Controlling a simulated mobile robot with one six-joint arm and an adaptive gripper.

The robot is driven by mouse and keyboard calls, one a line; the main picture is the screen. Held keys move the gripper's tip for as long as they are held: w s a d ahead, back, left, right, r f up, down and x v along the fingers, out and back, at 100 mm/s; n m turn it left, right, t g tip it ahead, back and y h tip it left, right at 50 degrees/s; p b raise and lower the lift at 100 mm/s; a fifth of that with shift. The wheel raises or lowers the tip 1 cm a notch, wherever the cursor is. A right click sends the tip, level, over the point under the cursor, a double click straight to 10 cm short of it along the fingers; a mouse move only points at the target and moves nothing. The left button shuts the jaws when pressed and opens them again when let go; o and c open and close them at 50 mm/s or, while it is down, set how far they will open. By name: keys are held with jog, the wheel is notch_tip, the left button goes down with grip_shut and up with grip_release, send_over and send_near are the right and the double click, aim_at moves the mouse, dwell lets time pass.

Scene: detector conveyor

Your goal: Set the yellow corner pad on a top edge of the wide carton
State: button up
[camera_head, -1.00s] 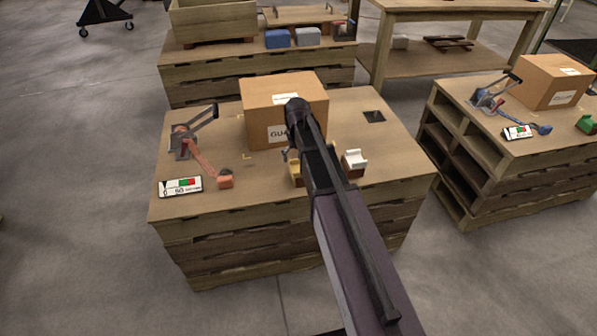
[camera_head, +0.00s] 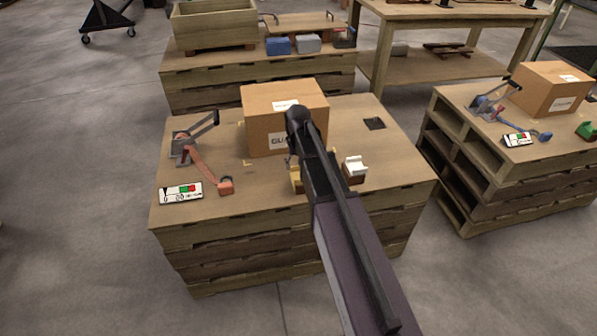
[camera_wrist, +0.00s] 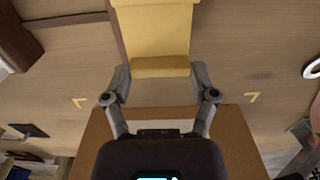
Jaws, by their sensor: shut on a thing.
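The yellow corner pad (camera_wrist: 157,67) is between my fingertips in the wrist view. My gripper (camera_wrist: 160,78) is shut on it. In the head view only a bit of yellow (camera_head: 296,181) shows beside my arm, low over the near part of the pallet-stack top. The wide carton (camera_head: 262,127) is a closed brown box with white labels, standing behind my gripper (camera_head: 291,168). My arm covers its right front part. In the wrist view a brown carton surface (camera_wrist: 232,140) lies at the bottom, partly behind my gripper body.
A white pad (camera_head: 355,163) sits on a brown block to the right of my arm. A strap tensioner (camera_head: 184,148) with an orange strap and a label card (camera_head: 180,192) lie at left. A dark square (camera_head: 374,123) is at right. Another carton (camera_head: 551,88) stands on the right-hand stack.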

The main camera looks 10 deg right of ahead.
notch_tip(320, 180, up, 3)
jog(key=p, duration=0.3)
jog(key=shift+r, duration=0.2)
jog(key=s+r+p, duration=0.1)
jog(key=s+p, duration=0.1)
jog(key=s, duration=1.4)
jog(key=shift+r, duration=0.25)
jog(key=shift+d, duration=0.1)
